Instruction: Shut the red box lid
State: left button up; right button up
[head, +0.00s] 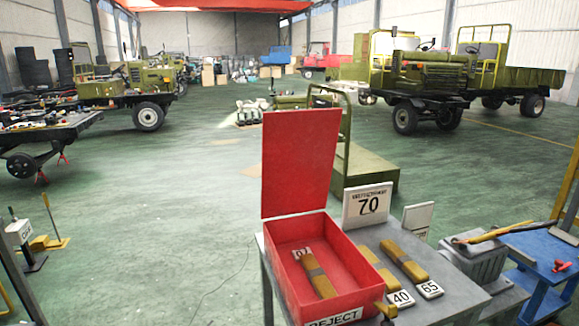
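The red box (350,291) stands on a grey table (450,290) in the lower middle of the head view, with a "REJECT" label on its front. Its red lid (299,160) stands open, upright at the back edge of the box. Neither of my grippers shows in this view.
A green cart (362,172) stands behind. The floor (150,240) to the left is clear.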

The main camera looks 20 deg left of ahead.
aim_at(299, 147)
jog(key=j+z, duration=0.25)
jog(key=j, duration=0.25)
jog(key=k+j+z, duration=0.25)
jog(key=j, duration=0.25)
jog(key=i+j+z, duration=0.1)
jog(key=j+z, duration=0.15)
jog(key=j, duration=0.3)
jog(key=j+z, duration=0.2)
jog(key=j, duration=0.35)
jog(key=i+j+z, duration=0.15)
jog(key=j, duration=0.2)
jog(key=j+z, duration=0.1)
jog(key=j, duration=0.25)
jog(key=i+j+z, duration=0.15)
jog(key=j, duration=0.2)
jog(key=i+j+z, duration=0.2)
jog(key=j, duration=0.3)
jog(key=j+z, duration=0.2)
jog(key=j, duration=0.3)
jog(key=i+j+z, duration=0.1)
jog(key=j, duration=0.25)
jog(key=i+j, duration=0.15)
jog(key=j, duration=0.2)
jog(key=z, duration=0.05)
